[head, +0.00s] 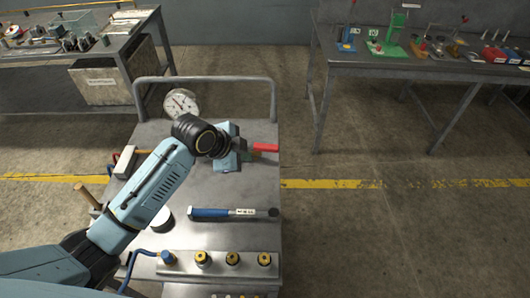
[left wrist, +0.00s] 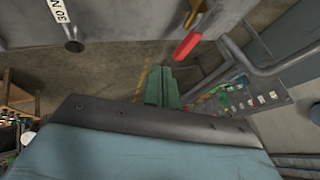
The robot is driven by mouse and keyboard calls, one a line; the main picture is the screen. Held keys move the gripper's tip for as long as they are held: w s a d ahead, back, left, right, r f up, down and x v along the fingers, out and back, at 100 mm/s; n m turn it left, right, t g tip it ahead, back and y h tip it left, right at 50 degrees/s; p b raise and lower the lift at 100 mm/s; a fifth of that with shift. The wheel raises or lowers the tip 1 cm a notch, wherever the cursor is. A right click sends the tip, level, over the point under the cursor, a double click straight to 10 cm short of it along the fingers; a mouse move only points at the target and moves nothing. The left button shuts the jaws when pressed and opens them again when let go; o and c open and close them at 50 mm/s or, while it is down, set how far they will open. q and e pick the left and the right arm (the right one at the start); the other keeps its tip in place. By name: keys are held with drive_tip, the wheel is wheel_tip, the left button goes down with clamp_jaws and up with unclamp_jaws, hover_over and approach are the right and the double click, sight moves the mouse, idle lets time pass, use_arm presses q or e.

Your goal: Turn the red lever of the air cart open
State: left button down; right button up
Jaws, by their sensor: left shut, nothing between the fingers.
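The air cart (head: 235,232) is a grey metal cart with a tube handle at its far end. The red lever (head: 265,147) points right over the cart's right edge. It also shows in the left wrist view (left wrist: 187,46), with a brass-coloured part behind it. My left gripper (head: 246,153) is just left of and beside the lever, partly hidden by my wrist. In the left wrist view its greenish fingers (left wrist: 160,72) are shut and empty, with the lever up and right of the tips. I cannot tell whether they touch it. The valve body is hidden behind my arm. My right gripper is out of view.
A round gauge (head: 182,103) stands at the cart's far end. A manifold with several yellow-ringed fittings (head: 232,259) is at the near end. Benches stand behind left and right (head: 365,66). Floor right of the cart is clear.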

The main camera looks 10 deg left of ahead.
sight(268, 148)
use_arm(q)
drive_tip(key=b+x, duration=0.1)
drive_tip(key=x, duration=0.9)
drive_tip(key=shift+s+b, duration=0.15)
drive_tip(key=shift+b, duration=0.2)
drive_tip(key=shift+w+a+r, duration=0.1)
drive_tip(key=shift+w, duration=1.1)
drive_tip(key=shift+w+a, duration=0.1)
drive_tip(key=shift+w, duration=0.65)
drive_tip(key=shift+w+n+y, duration=0.3)
drive_tip(key=shift+w+n, duration=0.1)
drive_tip(key=shift+w, duration=0.45)
drive_tip(key=shift+r, duration=0.2)
drive_tip(key=shift+w, duration=0.1)
